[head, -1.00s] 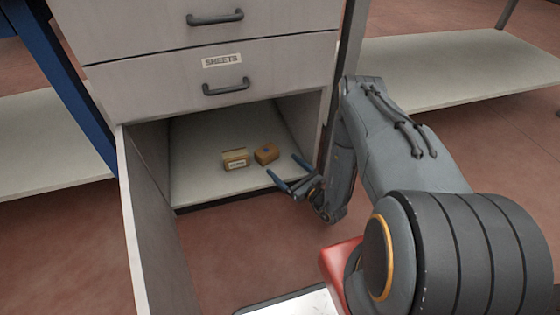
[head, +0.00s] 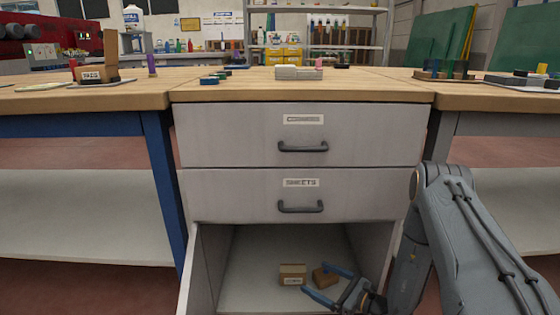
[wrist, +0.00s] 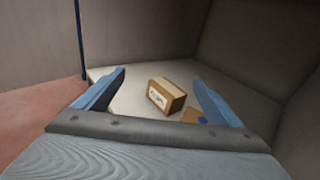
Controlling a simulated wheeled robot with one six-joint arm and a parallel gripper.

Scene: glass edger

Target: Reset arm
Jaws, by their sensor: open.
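My gripper (head: 314,278) is open, low in front of the open bottom compartment of the cabinet (head: 230,200). Nothing shows between its blue fingers in the head view. In the wrist view the fingers (wrist: 160,78) are spread wide, with a labelled cardboard box (wrist: 167,94) beyond and between them. That box (head: 292,273) and a smaller brown box (head: 322,279) lie on the compartment floor in the head view. The brown box also shows in the wrist view (wrist: 196,117), partly hidden by my gripper, with a blue spot on it.
Two closed drawers with handles (head: 302,148) (head: 300,207) are above the compartment. The wooden worktop (head: 300,90) bears small items. A blue table leg (head: 165,185) stands left of the cabinet. Low pale shelves (head: 80,215) flank it. The compartment walls are close around my gripper.

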